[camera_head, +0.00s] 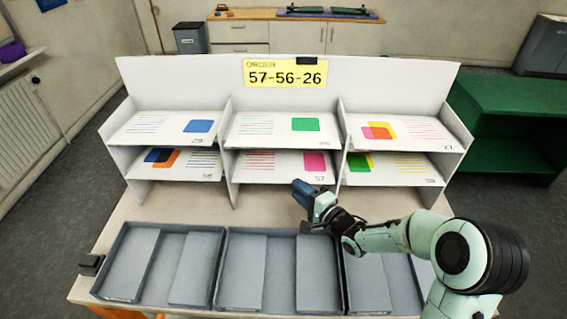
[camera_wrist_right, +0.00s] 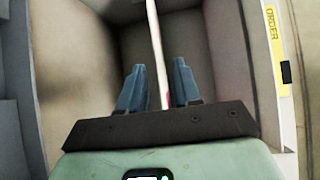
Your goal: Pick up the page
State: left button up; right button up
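My right gripper (camera_head: 305,194) is at the front of the lower middle compartment of the white rack. The page there (camera_head: 270,164), labelled 57, is white with a pink square and pink lines. In the right wrist view, the two blue fingers (camera_wrist_right: 158,88) are apart, with a thin white page edge (camera_wrist_right: 155,50) seen edge-on between them. Gaps show between the page and both fingers. The yellow order sign (camera_head: 285,74) reads 57-56-26. My left gripper is not in view.
The white rack (camera_head: 190,93) holds a page in each compartment, in two rows of three, split by upright dividers (camera_head: 229,150). Three grey trays (camera_head: 215,262) stand in front on the table; my right arm passes over the right one. A green shelf (camera_head: 510,100) stands at right.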

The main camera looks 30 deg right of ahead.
aim_at(289, 182)
jog(key=w, duration=0.3)
jog(key=w+f, duration=0.1)
jog(key=w, duration=0.1)
jog(key=shift+w+a+f, duration=0.1)
jog(key=shift+w+a, duration=0.15)
grip_shut()
